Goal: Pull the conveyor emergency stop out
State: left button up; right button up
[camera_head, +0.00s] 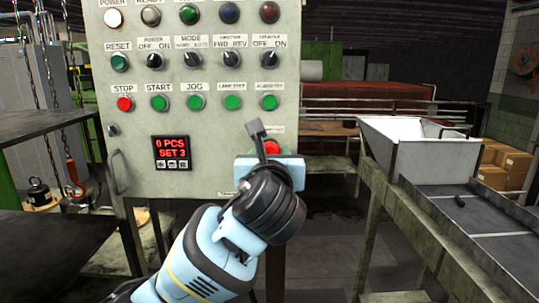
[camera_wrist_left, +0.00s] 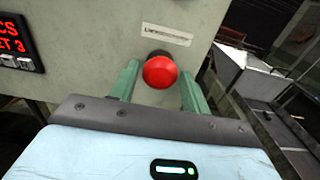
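The conveyor emergency stop is a round red button (camera_head: 271,147) at the lower right of the grey control panel. The left gripper (camera_head: 264,146) partly hides it in the head view. In the left wrist view, the red button (camera_wrist_left: 160,72) shows whole under a small white label (camera_wrist_left: 167,34). The green fingers of my left gripper (camera_wrist_left: 159,80) stand open on either side of it, with a visible gap at the right finger. Whether the left finger touches it, I cannot tell. The right gripper is not in view.
The control panel (camera_head: 215,130) carries several knobs, lamps and buttons, and a red display (camera_head: 171,147). A red STOP button (camera_head: 124,104) sits on its left. A light hopper (camera_head: 430,155) and conveyor (camera_head: 490,225) stand to the right. A dark table (camera_head: 50,225) is at left.

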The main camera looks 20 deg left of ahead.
pick_arm(q)
jog(key=shift+o, duration=1)
jog(key=shift+s, duration=0.15)
jog(key=v, duration=0.7)
jog(key=shift+s+d, duration=0.2)
jog(key=shift+s, duration=0.15)
jog(key=shift+r, duration=0.1)
